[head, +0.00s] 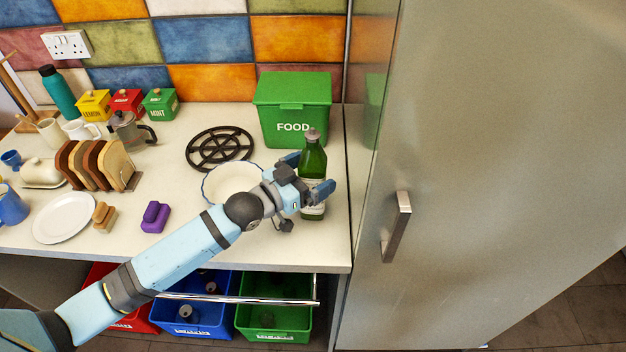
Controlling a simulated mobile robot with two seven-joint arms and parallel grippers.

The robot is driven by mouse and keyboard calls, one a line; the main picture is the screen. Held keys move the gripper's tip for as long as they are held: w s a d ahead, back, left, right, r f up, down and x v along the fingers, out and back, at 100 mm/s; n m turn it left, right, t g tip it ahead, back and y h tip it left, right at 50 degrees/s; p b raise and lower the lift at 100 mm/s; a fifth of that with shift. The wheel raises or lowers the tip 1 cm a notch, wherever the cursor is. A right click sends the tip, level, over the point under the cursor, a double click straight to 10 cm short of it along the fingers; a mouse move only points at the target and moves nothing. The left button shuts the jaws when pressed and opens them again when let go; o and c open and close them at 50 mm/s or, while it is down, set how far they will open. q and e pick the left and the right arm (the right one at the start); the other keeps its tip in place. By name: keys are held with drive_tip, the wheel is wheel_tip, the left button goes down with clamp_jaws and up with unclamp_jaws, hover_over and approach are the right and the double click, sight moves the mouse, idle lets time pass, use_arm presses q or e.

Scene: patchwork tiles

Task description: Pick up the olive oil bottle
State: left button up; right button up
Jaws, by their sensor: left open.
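The olive oil bottle (313,160) is dark green with a grey cap and a pale label. It stands upright near the right end of the counter, in front of the green food bin. My left gripper (308,174) is open, with one finger on the far left side of the bottle and the other in front of its right side. The fingers are around the bottle's body and hide part of it. I cannot tell whether they touch it. My right gripper is not in view.
A white bowl (220,182) lies partly behind my left arm. A black trivet (219,148) and the green food bin (292,108) are behind. A tall fridge (480,150) closes off the right. A toast rack (98,165) stands left. Free counter (290,250) lies in front.

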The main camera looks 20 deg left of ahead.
use_arm(q)
drive_tip(key=shift+w+d, duration=0.15)
drive_tip(key=shift+w, duration=0.1)
drive_tip(key=c, duration=1.4)
drive_tip(key=shift+r, duration=0.1)
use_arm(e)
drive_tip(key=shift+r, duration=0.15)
